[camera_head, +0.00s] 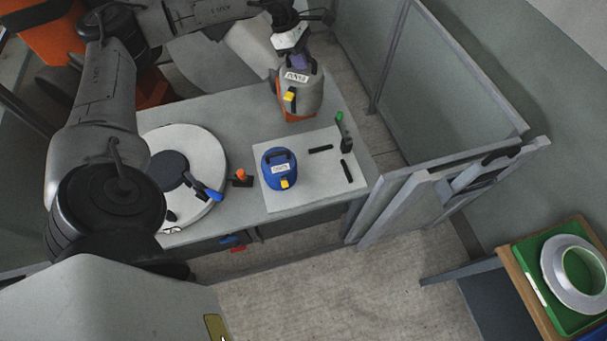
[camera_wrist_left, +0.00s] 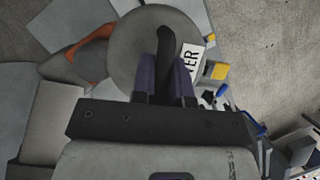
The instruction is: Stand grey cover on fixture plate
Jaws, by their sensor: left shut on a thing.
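The grey cover (camera_head: 307,94) has a white label, a yellow latch and a dark handle on top. My left gripper (camera_head: 299,64) is shut on this handle from above, near the back of the table. In the left wrist view the handle is between the purple fingers (camera_wrist_left: 166,80), and the cover's round grey top (camera_wrist_left: 135,52) lies behind them. An orange part shows under the cover; I cannot tell whether they touch. The pale fixture plate (camera_head: 318,194) lies in front of it. My right gripper is not in view.
A blue cover (camera_head: 279,168) stands on the plate's left part. Black bars (camera_head: 347,172) and an upright green-topped clamp (camera_head: 343,130) occupy its right side. A round white disc (camera_head: 205,154) with a blue-handled tool is at left. Grey panels (camera_head: 450,75) stand at right.

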